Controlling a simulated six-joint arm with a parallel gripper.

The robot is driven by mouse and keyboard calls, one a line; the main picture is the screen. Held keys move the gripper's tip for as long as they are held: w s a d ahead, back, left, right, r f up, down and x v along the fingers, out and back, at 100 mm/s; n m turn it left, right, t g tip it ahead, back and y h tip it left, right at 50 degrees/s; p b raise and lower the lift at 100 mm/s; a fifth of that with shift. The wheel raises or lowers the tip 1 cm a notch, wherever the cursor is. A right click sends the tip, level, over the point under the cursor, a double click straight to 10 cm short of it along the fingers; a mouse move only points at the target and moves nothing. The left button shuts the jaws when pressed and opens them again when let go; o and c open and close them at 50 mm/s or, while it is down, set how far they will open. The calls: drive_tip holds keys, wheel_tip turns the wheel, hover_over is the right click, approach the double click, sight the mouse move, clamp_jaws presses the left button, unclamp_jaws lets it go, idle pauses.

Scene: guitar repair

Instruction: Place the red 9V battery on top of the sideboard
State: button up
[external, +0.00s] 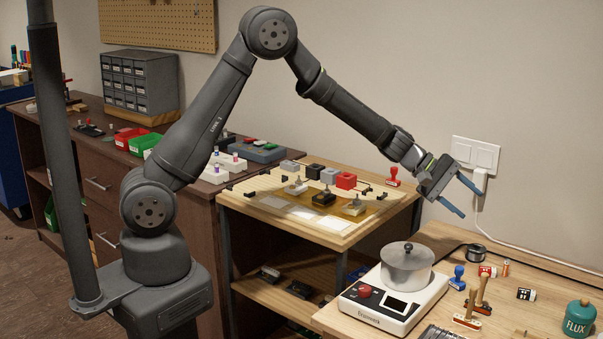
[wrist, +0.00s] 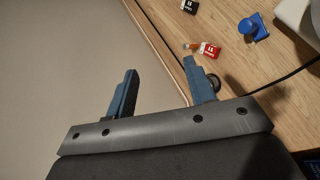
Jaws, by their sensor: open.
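The red 9V battery (external: 487,271) with a white label lies on the light wooden workbench at the right in the external view. In the wrist view the red battery (wrist: 210,49) shows beyond the tip of my right-hand finger. My gripper (external: 469,203) is open and empty, raised above the back of the workbench near the wall. Its two blue fingers (wrist: 160,67) stand wide apart in the wrist view, apart from the battery. The sideboard (external: 98,168) is dark brown with drawers, along the wall at the left; several items stand on its top.
Close to the battery are an orange cell (external: 506,267), a black battery (external: 526,294), a dark spool (external: 476,252) and a blue stamp (external: 458,276). A pot (external: 407,268) stands on a scale. A cable (external: 535,243) runs along the wall. A cluttered wooden stand (external: 348,229) separates workbench and sideboard.

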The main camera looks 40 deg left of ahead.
drive_tip(key=m, duration=0.6)
drive_tip(key=m+y, duration=0.3)
drive_tip(key=m, duration=1.3)
approach(489, 269)
drive_tip(key=shift+w+d+f, duration=0.2)
drive_tip(key=shift+d+f, duration=0.65)
drive_tip(key=shift+d, duration=0.25)
drive_tip(key=shift+a+x, duration=0.25)
drive_tip(key=shift+x, duration=2.4)
drive_tip(key=shift+w+f, duration=0.15)
drive_tip(key=shift+c, duration=0.2)
clamp_jaws()
